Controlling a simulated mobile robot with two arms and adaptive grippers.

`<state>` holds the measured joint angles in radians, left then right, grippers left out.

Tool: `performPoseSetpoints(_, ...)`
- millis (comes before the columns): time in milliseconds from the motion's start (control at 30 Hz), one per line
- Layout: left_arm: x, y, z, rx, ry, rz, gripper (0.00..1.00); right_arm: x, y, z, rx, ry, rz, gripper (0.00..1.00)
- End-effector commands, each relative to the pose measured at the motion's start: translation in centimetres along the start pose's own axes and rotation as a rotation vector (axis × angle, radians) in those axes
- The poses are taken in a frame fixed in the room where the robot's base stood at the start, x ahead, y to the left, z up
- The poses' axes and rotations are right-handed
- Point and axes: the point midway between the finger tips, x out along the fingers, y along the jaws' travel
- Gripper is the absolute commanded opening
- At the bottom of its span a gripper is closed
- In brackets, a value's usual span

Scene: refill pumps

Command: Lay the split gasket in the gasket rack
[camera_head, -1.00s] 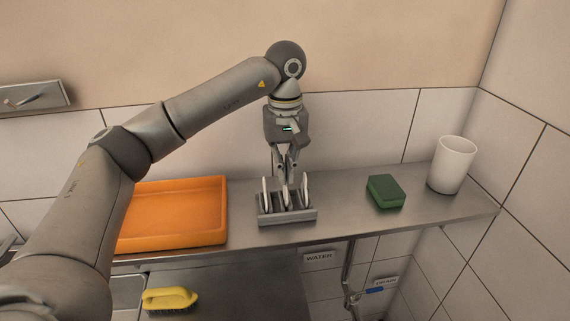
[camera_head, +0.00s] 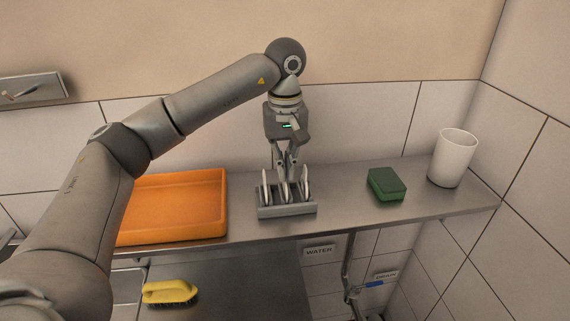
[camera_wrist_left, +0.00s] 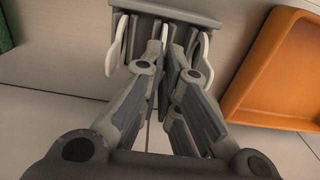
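The grey gasket rack (camera_head: 288,211) stands on the steel shelf, with thin pale discs upright in it to the left and right. My left gripper (camera_head: 285,173) points straight down over the rack's middle. Its fingers are close together on a thin pale disc, which I take for the split gasket (camera_head: 285,190). In the left wrist view the gasket (camera_wrist_left: 163,33) shows edge-on at the fingertips (camera_wrist_left: 168,55), between the rack's other two discs. It is upright at the middle slot; whether it touches the slot bottom is hidden. No split can be made out. My right gripper is not in view.
An orange tray (camera_head: 180,232) lies on the shelf left of the rack. A green sponge (camera_head: 387,184) and a white cup (camera_head: 453,158) stand to the right. A yellow brush (camera_head: 170,292) lies lower down. The wall is close behind the rack.

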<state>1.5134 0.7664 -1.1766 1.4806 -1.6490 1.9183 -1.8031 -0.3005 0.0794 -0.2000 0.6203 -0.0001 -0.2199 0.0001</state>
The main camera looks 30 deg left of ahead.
Motion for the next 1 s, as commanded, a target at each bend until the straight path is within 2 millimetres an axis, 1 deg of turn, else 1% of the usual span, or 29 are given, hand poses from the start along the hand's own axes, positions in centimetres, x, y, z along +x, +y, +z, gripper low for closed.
performPoseSetpoints(33,0.2,0.0,0.0,0.0,0.0,-0.001,0.0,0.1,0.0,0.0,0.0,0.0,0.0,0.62)
performPoseSetpoints(100,0.1,0.0,0.0,0.0,-0.001,-0.001,0.11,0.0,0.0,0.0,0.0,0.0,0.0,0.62)
performPoseSetpoints(233,0.1,0.0,0.0,0.0,-0.001,-0.001,0.28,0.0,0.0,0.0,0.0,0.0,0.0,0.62)
performPoseSetpoints(267,0.1,0.0,0.0,0.0,-0.001,-0.001,0.3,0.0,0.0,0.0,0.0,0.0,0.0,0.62)
performPoseSetpoints(533,0.1,0.0,0.0,0.0,0.0,-0.001,0.3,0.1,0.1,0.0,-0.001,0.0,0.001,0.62)
performPoseSetpoints(667,-0.6,0.0,0.0,0.0,0.001,0.0,0.3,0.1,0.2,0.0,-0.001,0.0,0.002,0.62)
performPoseSetpoints(767,-2.0,0.1,-0.1,-0.001,0.002,0.003,0.3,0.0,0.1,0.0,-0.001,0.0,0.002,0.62)
performPoseSetpoints(933,-5.6,0.1,-0.1,-0.001,0.004,0.002,0.3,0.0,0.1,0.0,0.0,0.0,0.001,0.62)
performPoseSetpoints(1000,-6.8,0.0,-0.1,-0.001,0.002,0.0,0.3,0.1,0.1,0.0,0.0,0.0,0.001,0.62)
